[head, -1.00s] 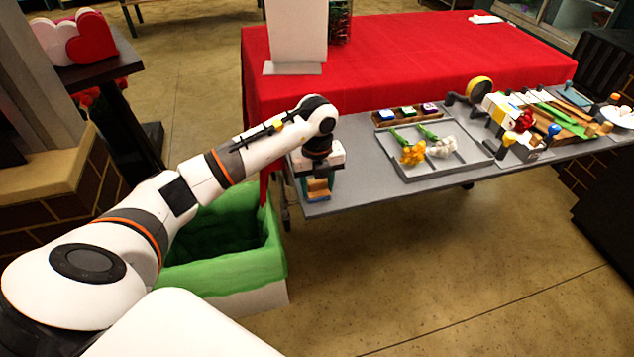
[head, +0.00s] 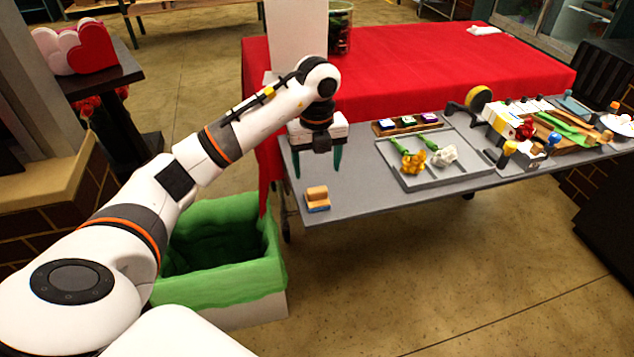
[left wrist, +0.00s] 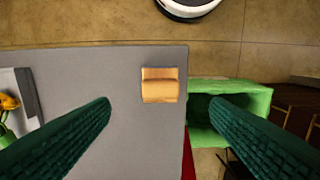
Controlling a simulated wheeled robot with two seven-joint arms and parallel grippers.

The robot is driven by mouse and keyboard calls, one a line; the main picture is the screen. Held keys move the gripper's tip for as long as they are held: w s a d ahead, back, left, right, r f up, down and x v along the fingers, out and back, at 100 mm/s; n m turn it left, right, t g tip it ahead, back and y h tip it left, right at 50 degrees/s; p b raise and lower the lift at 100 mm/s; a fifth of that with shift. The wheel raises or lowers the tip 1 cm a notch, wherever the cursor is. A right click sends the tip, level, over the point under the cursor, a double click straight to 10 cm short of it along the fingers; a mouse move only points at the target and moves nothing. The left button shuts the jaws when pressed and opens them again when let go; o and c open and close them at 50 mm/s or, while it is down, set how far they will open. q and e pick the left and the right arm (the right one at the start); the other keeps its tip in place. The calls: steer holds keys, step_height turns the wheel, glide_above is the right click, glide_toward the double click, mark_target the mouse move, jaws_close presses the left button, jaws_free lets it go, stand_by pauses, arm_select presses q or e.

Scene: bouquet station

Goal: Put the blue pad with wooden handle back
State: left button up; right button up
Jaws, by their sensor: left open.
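The blue pad with wooden handle (head: 317,199) stands on the grey table near its left front corner, handle up and blue base down. In the left wrist view its wooden handle (left wrist: 160,86) shows from above, near the table edge; the blue part is hidden there. My left gripper (head: 318,172) is open and empty above the table, behind and above the pad. Its two green fingers are wide apart in the left wrist view (left wrist: 160,108), with the pad ahead of and between them, untouched. My right gripper is not in view.
A grey tray (head: 408,180) with yellow and white flowers lies right of the pad. Behind it is a wooden holder with several small coloured pads (head: 382,127). Tools crowd the table's right end. A green-lined bin (head: 270,285) stands below the table's left edge.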

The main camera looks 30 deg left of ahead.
arm_select(q)
steer(key=shift+r, duration=1.45)
